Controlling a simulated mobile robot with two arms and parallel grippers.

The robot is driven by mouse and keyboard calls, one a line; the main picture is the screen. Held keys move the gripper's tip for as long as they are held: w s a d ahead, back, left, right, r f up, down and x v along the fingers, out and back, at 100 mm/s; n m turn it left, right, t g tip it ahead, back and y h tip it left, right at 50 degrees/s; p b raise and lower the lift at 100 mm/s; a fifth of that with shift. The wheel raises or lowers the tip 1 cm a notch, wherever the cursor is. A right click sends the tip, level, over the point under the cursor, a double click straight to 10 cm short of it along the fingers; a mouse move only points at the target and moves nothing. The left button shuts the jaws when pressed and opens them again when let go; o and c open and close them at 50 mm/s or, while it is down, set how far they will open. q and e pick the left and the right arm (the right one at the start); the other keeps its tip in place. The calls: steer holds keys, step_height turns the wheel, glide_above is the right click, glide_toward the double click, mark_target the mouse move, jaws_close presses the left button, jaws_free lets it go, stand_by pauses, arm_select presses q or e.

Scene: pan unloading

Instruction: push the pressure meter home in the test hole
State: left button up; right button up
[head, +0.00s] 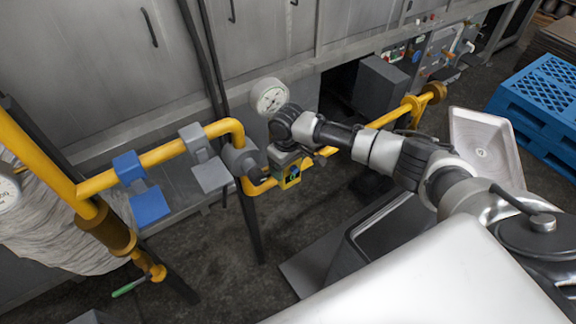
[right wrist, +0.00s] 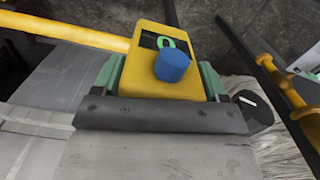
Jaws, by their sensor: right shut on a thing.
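The pressure meter is a yellow box (head: 291,178) with a dark face, low beside the yellow pipe in the head view. In the right wrist view the pressure meter (right wrist: 140,77) shows a green-lit display and a blue knob (right wrist: 172,65). My right gripper (head: 284,158) is shut on it; green pads grip its two sides in the wrist view. The test hole cannot be made out, so I cannot tell whether the meter is in it.
A yellow pipe (head: 160,154) with blue (head: 150,205) and grey (head: 211,175) levers runs at left. Grey cabinets (head: 110,65) line the back. Blue pallets (head: 540,105) and a metal tray (head: 482,150) lie at right.

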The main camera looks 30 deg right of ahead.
steer(key=shift+w+a+b, duration=0.1)
steer(key=shift+w+b, duration=0.25)
steer(key=shift+w, duration=0.35)
stand_by(0.3)
steer(key=o, duration=1)
step_height(320, 180, up, 11)
steer(key=shift+f+b, duration=0.1)
steer(key=shift+b, duration=0.45)
steer(key=shift+s, duration=0.1)
